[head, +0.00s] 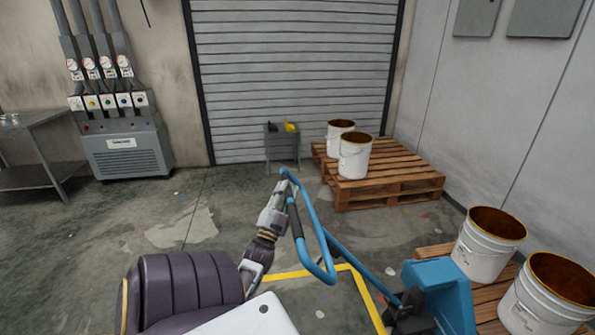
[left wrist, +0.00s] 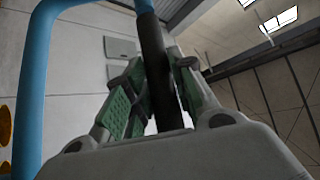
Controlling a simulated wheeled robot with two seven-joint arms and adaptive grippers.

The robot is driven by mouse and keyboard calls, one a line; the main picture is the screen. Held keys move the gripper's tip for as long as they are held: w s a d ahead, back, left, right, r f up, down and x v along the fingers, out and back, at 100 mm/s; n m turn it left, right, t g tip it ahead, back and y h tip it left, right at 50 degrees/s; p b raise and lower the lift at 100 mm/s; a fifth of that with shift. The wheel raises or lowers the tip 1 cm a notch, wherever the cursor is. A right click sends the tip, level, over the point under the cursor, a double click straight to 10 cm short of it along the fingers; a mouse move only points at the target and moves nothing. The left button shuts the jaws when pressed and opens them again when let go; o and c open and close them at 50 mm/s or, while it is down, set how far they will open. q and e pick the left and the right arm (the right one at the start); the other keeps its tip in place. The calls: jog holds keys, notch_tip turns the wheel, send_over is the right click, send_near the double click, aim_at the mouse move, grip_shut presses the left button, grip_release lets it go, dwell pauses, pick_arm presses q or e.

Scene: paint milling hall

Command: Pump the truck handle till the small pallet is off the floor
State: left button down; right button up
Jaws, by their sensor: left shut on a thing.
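The blue pallet truck (head: 440,288) stands at the lower right, its handle (head: 317,222) leaning up toward the middle of the head view. The handle ends in a blue loop with a black grip bar (head: 296,220). My left gripper (head: 282,196) is shut on this grip bar near the upper end of the loop. In the left wrist view, the green-padded fingers (left wrist: 155,95) close around the black bar (left wrist: 157,65). The small wooden pallet (head: 490,306) is at the lower right, bearing white buckets (head: 483,247). Its underside is hidden, so I cannot tell its height off the floor. My right gripper is out of view.
Another wooden pallet (head: 385,190) with two white buckets (head: 355,158) stands by the shutter (head: 290,70). A small grey stand (head: 282,147) is beside it. A grey cabinet (head: 128,155) and metal table (head: 38,178) are at left. Yellow lines (head: 366,298) mark the floor near the truck.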

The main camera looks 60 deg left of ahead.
pick_arm(q)
jog(key=shift+s+a+f+n+y+b, duration=0.2)
jog(key=shift+s+a+f, duration=0.1)
jog(key=shift+s+f, duration=0.2)
jog(key=shift+s+a+f+n+y+b, duration=0.15)
jog(key=shift+s+a+f, duration=0.15)
jog(key=shift+s+f, duration=0.2)
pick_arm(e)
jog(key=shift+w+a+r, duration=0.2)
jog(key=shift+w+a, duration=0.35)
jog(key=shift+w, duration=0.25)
pick_arm(q)
jog(key=c, duration=1.6)
grip_release()
jog(key=shift+c, duration=0.2)
jog(key=shift+o, duration=1.1)
jog(key=shift+w+a+f, duration=0.1)
jog(key=shift+w, duration=0.05)
jog(key=shift+o, duration=1.1)
jog(key=shift+w+a+f, duration=0.1)
jog(key=shift+w+a, duration=0.05)
jog(key=v, duration=1.2)
jog(key=shift+d+r, duration=0.25)
jog(key=shift+r, duration=0.1)
